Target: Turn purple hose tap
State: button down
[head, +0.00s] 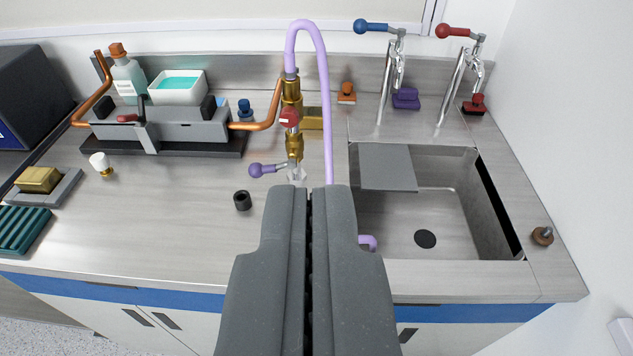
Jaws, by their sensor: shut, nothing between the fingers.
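The purple hose tap (263,170) is a small purple lever with a round knob. It points left from the lower end of a brass valve assembly (292,110) on the counter. A light purple hose (326,100) arches over from the top of the brass fitting and runs down behind my gripper. A short end of the hose (368,242) shows above the sink edge. My gripper (311,190) is shut and empty. In the picture its tips lie just below and to the right of the tap lever; I cannot tell whether they touch anything. Part of the assembly's base is hidden.
A sink (435,215) lies to the right, with a blue-handled tap (385,60) and a red-handled tap (465,65) behind it. A copper-piped burner unit (180,125) stands at the back left. A black cap (242,200) sits left of my gripper.

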aim_at(256, 169)
jog(key=z, duration=0.1)
jog(key=k, duration=0.55)
jog(key=u, duration=1.05)
jog(key=i, duration=1)
